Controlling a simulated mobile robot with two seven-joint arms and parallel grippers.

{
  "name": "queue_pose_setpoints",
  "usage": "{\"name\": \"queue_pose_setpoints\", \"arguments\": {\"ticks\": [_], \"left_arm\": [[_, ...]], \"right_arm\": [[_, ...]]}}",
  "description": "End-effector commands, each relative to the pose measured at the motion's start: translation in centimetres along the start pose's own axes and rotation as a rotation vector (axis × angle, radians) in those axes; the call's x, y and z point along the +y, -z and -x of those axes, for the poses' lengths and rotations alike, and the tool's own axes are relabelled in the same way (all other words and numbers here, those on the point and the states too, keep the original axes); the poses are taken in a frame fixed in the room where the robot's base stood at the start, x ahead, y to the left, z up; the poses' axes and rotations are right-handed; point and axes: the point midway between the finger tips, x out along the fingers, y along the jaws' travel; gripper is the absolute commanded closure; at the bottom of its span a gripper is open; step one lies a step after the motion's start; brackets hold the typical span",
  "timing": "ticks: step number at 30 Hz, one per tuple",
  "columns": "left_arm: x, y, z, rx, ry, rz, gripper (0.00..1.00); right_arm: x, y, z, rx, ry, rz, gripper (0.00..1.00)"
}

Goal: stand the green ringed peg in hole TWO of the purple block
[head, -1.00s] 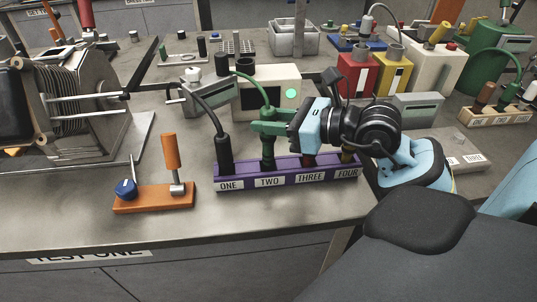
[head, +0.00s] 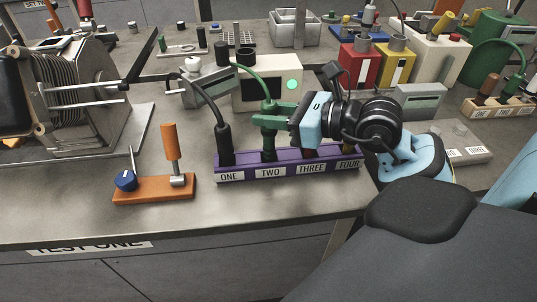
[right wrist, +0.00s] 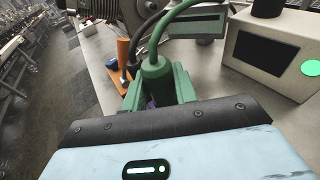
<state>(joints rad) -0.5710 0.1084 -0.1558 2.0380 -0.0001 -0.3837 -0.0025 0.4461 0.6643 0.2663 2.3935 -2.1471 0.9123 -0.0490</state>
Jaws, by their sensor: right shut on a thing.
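The green ringed peg (head: 268,141) stands about upright at hole TWO of the purple block (head: 292,171), with a green cable curving from its top. Its lower end meets the block's top face behind the TWO label; I cannot tell how deep it sits. My right gripper (head: 268,118) is shut around the peg's upper part. In the right wrist view the peg's top (right wrist: 157,70) shows between the green fingers (right wrist: 158,92). A black peg (head: 224,142) with a black cable stands in hole ONE. Holes THREE and FOUR are partly hidden behind my gripper. My left gripper is out of view.
An orange stand (head: 154,189) with an upright orange handle is left of the block. A cream box (head: 262,93) with a green light and a grey device (head: 206,84) stand behind. A finned machine (head: 70,105) is at far left. The front of the table is clear.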

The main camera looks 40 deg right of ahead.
Motion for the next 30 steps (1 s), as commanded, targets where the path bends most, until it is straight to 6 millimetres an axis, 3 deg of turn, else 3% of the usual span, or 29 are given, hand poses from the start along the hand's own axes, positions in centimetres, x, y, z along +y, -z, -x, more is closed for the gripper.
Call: {"name": "queue_pose_setpoints", "arguments": {"ticks": [7,30], "left_arm": [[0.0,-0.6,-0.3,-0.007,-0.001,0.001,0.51],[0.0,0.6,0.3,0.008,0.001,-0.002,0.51]], "right_arm": [[0.0,0.7,-0.1,-0.001,0.000,0.000,1.00],[0.0,-0.6,0.1,-0.001,0.000,0.000,1.00]]}}
